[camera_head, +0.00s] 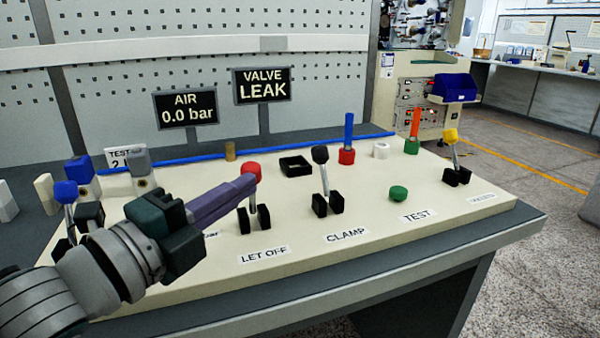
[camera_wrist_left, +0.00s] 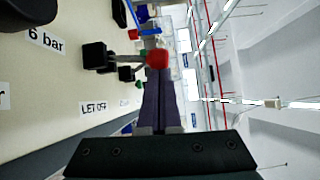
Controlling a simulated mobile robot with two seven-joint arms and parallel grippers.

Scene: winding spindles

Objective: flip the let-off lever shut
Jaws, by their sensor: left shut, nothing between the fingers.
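The let-off lever has a red knob (camera_head: 251,169) on a thin metal shaft. The shaft stands roughly upright between two black bracket blocks (camera_head: 264,217) behind the LET OFF label (camera_head: 263,254). My left gripper (camera_head: 247,182) comes in from the left, its purple fingers shut and empty, with the tips right beside the red knob. In the left wrist view the knob (camera_wrist_left: 157,60) shows just at the fingertips (camera_wrist_left: 160,78). I cannot tell whether they touch. My right gripper is in neither view.
The black-knobbed clamp lever (camera_head: 321,155) stands to the right. A blue-knobbed lever (camera_head: 66,191) is at the left, a yellow-knobbed one (camera_head: 451,136) at the far right. Signs read AIR 0.0 bar (camera_head: 186,108) and VALVE LEAK (camera_head: 262,86). The board's front is clear.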

